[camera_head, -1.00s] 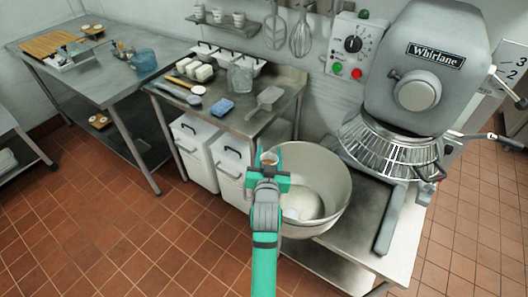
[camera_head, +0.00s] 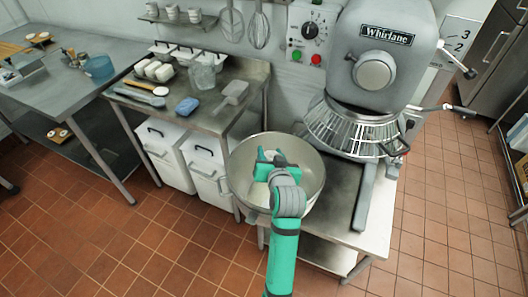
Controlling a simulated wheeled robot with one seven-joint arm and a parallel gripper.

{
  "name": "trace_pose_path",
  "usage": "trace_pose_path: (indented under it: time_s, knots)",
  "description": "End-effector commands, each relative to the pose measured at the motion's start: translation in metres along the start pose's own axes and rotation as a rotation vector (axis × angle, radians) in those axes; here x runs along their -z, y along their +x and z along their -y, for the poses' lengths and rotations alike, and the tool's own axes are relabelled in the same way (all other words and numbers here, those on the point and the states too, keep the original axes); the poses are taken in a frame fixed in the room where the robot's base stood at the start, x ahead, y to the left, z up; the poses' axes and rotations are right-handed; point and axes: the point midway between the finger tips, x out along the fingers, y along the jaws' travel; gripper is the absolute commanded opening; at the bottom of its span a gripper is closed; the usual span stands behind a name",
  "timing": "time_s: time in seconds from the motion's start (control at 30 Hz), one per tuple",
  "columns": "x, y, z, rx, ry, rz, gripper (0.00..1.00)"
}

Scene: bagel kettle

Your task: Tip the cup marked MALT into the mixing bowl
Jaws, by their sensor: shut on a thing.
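The steel mixing bowl (camera_head: 312,170) sits at the left end of the mixer's bench, below and left of the mixer. My gripper (camera_head: 269,158) is over the bowl's opening, seen from behind and above. It is shut on a small pale cup (camera_head: 270,154), of which only a little shows between the fingers. The cup's marking and how far it is tilted cannot be made out. The wrist and gripper cover much of the bowl's inside, so its contents are hidden.
The mixer (camera_head: 375,70) with its wire guard (camera_head: 350,128) stands close right of the bowl. A steel table (camera_head: 210,122) with tools and a blue sponge (camera_head: 187,106) is at left. Several small cups (camera_head: 172,13) stand on the wall shelf. White bins (camera_head: 165,155) are below.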

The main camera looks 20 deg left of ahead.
Motion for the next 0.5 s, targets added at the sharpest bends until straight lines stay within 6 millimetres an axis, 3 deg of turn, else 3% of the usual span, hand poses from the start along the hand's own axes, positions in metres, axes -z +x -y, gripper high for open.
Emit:
trace_pose_path:
  time_s: [0.5]
  knots:
    - [-0.011, 0.000, -0.001, -0.019, 0.237, 0.412, 0.18]
